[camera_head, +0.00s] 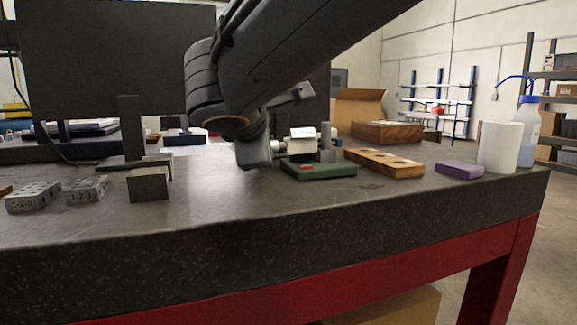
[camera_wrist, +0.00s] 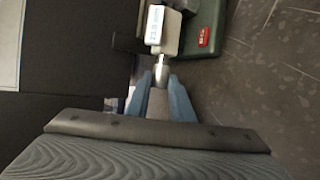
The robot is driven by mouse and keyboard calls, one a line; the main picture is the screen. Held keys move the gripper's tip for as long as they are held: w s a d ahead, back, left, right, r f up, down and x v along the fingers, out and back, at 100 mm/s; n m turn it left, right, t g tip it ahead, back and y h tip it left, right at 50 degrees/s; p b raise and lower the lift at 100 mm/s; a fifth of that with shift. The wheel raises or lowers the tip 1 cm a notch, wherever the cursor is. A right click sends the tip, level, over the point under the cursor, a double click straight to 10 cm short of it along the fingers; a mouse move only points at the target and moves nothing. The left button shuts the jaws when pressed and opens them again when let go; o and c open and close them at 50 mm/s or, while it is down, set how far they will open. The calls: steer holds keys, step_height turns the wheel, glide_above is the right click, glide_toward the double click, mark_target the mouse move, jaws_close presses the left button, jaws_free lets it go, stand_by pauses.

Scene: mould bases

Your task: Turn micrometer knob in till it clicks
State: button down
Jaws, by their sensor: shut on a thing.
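The micrometer (camera_wrist: 166,30) is a pale body with a small lit display, whose digits are too blurred to read surely. It stands over a green base (camera_head: 318,170), which also shows in the wrist view (camera_wrist: 208,22) with a red label. In the head view the micrometer's white display housing (camera_head: 301,134) sits just right of my gripper. My gripper (camera_wrist: 160,82) is shut on the micrometer knob (camera_wrist: 159,102), with one blue finger on each side of it. A metal spindle runs from the knob to the body. In the head view the fingertips and knob are hidden by my arm.
A wooden block with holes (camera_head: 385,162), a purple block (camera_head: 460,169) and a white cylinder (camera_head: 499,147) stand to the right. Two 1-2-3 blocks (camera_head: 33,197) and a grey angled block (camera_head: 148,184) lie left. The granite top's front strip (camera_head: 250,215) is clear.

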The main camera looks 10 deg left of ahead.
steer(key=shift+f+m+t+b, duration=0.3)
steer(key=shift+f+t+b, duration=0.4)
steer(key=shift+b, duration=3.4)
steer(key=b, duration=0.2)
steer(key=t+y+b, duration=0.1)
steer(key=b, duration=0.2)
steer(key=shift+s+r+t, duration=0.1)
steer(key=shift+r+t, duration=0.15)
steer(key=shift+t, duration=0.05)
steer(key=c, duration=1.6)
jaws_free()
steer(key=shift+o, duration=0.2)
steer(key=shift+s+r, duration=0.1)
steer(key=shift+s, duration=0.05)
steer(key=p+v, duration=0.1)
steer(key=v, duration=0.6)
steer(key=shift+s+d+p, duration=0.1)
steer(key=shift+s+p, duration=0.2)
steer(key=shift+c, duration=0.4)
